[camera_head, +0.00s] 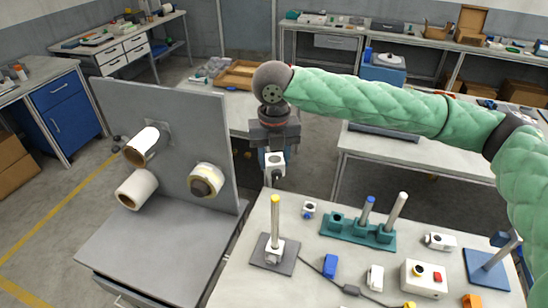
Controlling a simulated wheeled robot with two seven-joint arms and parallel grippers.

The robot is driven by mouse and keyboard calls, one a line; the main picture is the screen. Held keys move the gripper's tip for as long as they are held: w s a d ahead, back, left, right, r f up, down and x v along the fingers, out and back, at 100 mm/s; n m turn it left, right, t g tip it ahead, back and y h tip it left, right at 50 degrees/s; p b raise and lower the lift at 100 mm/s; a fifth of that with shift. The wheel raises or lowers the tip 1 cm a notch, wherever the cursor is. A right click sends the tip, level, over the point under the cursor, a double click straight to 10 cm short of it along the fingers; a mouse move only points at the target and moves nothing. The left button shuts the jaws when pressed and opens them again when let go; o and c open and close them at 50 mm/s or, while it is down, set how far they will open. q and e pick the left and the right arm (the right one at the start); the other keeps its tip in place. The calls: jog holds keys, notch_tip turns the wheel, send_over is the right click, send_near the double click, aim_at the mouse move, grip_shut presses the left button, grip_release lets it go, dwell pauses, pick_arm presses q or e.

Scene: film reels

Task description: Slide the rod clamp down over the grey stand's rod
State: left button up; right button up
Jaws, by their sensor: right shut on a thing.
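The grey stand (287,267) is a flat dark grey plate on the near table, with an upright rod (275,225) that has a yellow tip. A white block sits low around or against this rod, near the plate. My right gripper (274,147) points down and is shut on a white rod clamp (275,160) with a dark knob. The clamp shows above the rod's yellow tip in the picture, with a gap between them. Whether its hole lines up with the rod I cannot tell. My left gripper is not in view.
A teal rack (345,238) with rods, a blue stand (487,270) with a tilted-looking rod, a button box (424,279) and several small blocks share the table. A tall grey panel (170,100) with film rolls stands at left. A cable runs along the front.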

jog(key=n, duration=0.3)
jog(key=shift+n, duration=0.4)
